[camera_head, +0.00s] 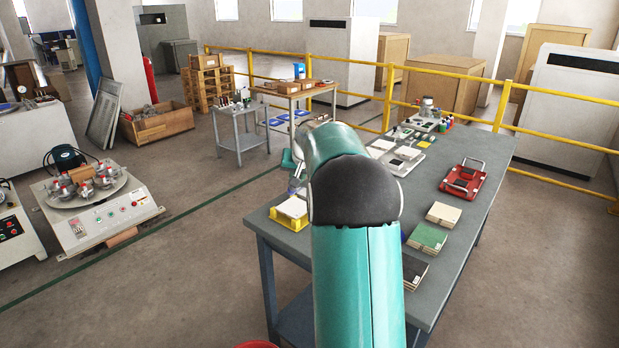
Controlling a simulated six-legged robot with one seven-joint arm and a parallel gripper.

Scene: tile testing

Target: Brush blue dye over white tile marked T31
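A white tile (293,207) lies in a yellow holder (287,222) at the near left corner of the grey table. Any marking on it is too small to read. My teal arm covers the middle of the view. A small part of my gripper (297,186) seems to show left of the arm, above the yellow holder. Its fingers are too small and hidden to judge, and I cannot tell whether it holds a brush. No brush or blue dye can be made out clearly.
On the table (455,262) are a pale tile stack (443,214), a green tile stack (428,237), a dark stack (413,270) and a red carrier (463,180). Bottles (428,108) stand at the far end. A yellow railing (450,94) runs behind.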

